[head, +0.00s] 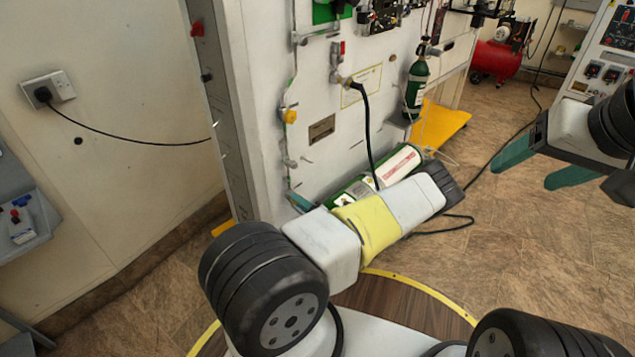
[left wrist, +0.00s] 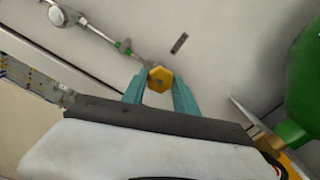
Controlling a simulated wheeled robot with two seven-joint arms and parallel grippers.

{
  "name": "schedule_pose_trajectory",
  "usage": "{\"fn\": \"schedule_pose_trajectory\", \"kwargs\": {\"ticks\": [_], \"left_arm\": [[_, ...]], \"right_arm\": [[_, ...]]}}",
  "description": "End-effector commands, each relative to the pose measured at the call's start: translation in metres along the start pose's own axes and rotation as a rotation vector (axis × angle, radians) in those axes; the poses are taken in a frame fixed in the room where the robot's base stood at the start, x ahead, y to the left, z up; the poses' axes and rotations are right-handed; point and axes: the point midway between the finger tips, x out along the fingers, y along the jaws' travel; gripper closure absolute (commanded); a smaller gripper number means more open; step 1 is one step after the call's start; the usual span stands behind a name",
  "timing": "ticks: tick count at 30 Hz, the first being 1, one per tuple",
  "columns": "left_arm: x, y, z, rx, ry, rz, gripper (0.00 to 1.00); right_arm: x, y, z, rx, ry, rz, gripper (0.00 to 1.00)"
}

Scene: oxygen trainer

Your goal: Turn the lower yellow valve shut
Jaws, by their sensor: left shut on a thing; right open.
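In the left wrist view, the two teal fingers of my left gripper (left wrist: 159,92) are on either side of a yellow hexagonal valve knob (left wrist: 160,79), shut on it. The knob sits on a thin pipe on the pale panel (left wrist: 215,40). In the head view only a teal part of my left gripper (head: 299,201) shows low at the panel; my own arm hides the rest and the held knob. Another yellow valve (head: 290,116) is higher on the panel, clear of the gripper. My right gripper (head: 522,176) is open and empty at the right, over the floor.
A green and white cylinder (head: 403,160) lies by the panel base behind my left arm. A small green cylinder (head: 416,85) hangs upright on the panel. A black hose (head: 368,125) runs down the panel. A red tank (head: 494,60) stands at the back. Floor at right is free.

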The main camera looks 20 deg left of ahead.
Motion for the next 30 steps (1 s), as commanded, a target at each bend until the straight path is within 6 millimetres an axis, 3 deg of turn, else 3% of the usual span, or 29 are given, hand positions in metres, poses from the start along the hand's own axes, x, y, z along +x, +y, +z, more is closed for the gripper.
{"fn": "schedule_pose_trajectory", "kwargs": {"ticks": [1,2,5,17,30], "left_arm": [[-0.001,-0.001,0.001,-0.002,-0.002,-0.003,1.0],[-0.001,-0.001,0.001,-0.002,-0.002,-0.003,0.63],[-0.001,-0.001,0.001,-0.002,-0.002,-0.002,0.43],[-0.006,-0.001,0.001,-0.002,-0.001,-0.002,0.43],[-0.072,-0.001,0.002,-0.002,-0.002,-0.003,0.43]], "right_arm": [[0.0,0.0,0.0,0.0,0.0,0.0,0.33],[0.0,0.0,0.0,0.0,0.0,0.0,0.33],[0.0,0.0,0.0,0.0,0.0,0.0,0.33],[0.0,0.0,0.0,0.0,0.0,0.0,0.33],[0.0,0.0,0.0,0.0,0.0,0.0,0.33]]}}
